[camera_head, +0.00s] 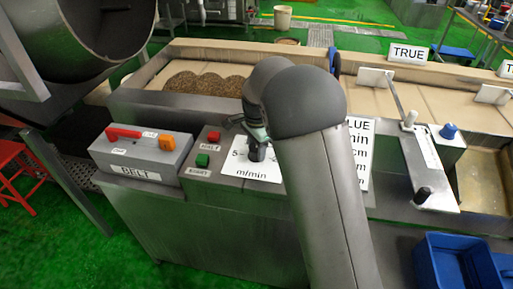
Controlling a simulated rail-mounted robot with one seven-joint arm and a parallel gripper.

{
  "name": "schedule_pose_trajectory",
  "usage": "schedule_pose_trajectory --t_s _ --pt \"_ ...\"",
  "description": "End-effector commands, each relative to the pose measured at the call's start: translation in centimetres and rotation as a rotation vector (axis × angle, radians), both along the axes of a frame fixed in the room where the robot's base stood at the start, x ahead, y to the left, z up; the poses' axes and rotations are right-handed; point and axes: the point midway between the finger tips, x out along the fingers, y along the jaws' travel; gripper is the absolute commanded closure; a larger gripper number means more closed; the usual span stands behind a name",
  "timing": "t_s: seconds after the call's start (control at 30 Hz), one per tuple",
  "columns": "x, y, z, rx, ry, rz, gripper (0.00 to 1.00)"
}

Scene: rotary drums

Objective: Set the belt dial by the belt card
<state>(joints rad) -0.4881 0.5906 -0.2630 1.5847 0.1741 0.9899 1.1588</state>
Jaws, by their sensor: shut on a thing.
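The belt dial (256,151) is a dark knob on a white scale plate (268,172) marked "m/min". My gripper (254,138) is over the dial, shut on it, with my grey arm reaching in from the lower right. The arm and gripper hide much of the plate's scale and the dial's pointer, so I cannot read the setting. A white card (360,150) stands to the right, partly behind my arm. Only "LUE", "min" and a few "m" endings show on it. I cannot tell whether it is the belt card.
A grey box labelled "BELT" (143,160) with a red handle and an orange switch stands at left. Green (202,160) and red (214,137) buttons sit beside the dial. A lever panel (428,165), a blue knob (449,131) and a blue bin (450,262) are at right.

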Motion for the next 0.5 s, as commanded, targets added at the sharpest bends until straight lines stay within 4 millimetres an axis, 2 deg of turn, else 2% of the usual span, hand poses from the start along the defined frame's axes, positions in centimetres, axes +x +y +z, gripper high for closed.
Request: schedule_pose_trajectory --t_s 0.2,0.5 --pt "0.01 0.03 0.15 0.0 -0.001 -0.193 0.81" --pt "0.04 -0.01 0.17 0.0 -0.002 -0.393 0.81"
